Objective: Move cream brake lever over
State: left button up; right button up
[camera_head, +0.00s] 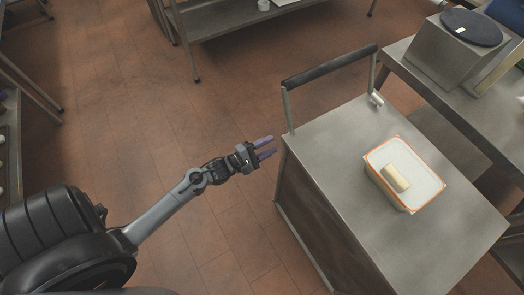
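A cream, short, rounded bar (395,178) lies in or on a white tub with an orange rim (419,208). It is the only cream piece I see that could be the brake lever, but its shape does not clearly show a lever. The tub stands on a steel-topped cart (345,165). My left gripper (269,148) reaches in from the left, over the floor just left of the cart. Its two purple fingers are apart with nothing between them. It is well away from the cream bar. My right gripper is not in view.
The cart's dark push handle (330,66) rises at its back edge, with a small metal cylinder (376,100) near its right post. A steel counter (438,97) with a dark-topped scale-like device (471,28) stands right. Cart-top space left of the tub is clear.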

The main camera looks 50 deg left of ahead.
pick_arm(q)
jog(key=shift+x, duration=2.65)
jog(key=c, duration=0.6)
jog(key=shift+o, duration=0.2)
jog(key=r+m, duration=0.1)
jog(key=m, duration=0.1)
jog(key=r+m, duration=0.1)
jog(key=m, duration=0.1)
jog(key=r+m, duration=0.1)
jog(key=m, duration=0.1)
jog(key=shift+w+a+r+m, duration=0.1)
jog(key=shift+a+m, duration=0.2)
jog(key=shift+a, duration=0.05)
jog(key=o, duration=0.9)
